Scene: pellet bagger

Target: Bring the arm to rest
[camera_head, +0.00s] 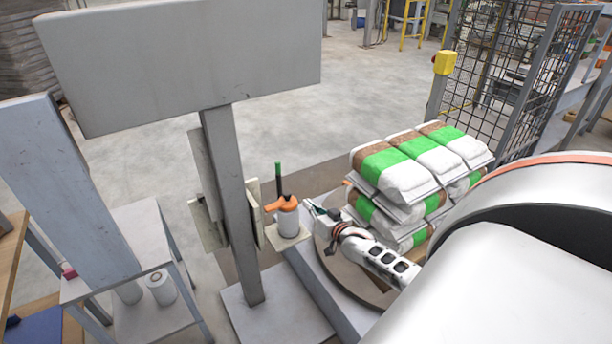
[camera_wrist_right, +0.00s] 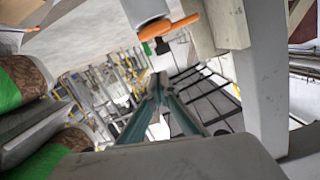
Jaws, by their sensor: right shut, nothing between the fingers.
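My right arm comes in from the right in the head view. Its gripper (camera_head: 311,207) is shut with nothing between the fingers, just right of a white cylinder (camera_head: 287,222) with an orange top and an upright dark handle with a green tip. I cannot tell whether they touch. In the right wrist view the two fingers (camera_wrist_right: 160,84) meet at their tips. The orange part (camera_wrist_right: 170,27) shows above them there, beside the grey-white cylinder (camera_wrist_right: 143,8). My left gripper is not in view.
White bags with green bands (camera_head: 408,165) are stacked right of the gripper, and partly show in the wrist view (camera_wrist_right: 22,85). A grey post (camera_head: 233,200) carries a large panel (camera_head: 185,60) on the left. A mesh fence (camera_head: 510,65) stands behind. Open floor lies beyond.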

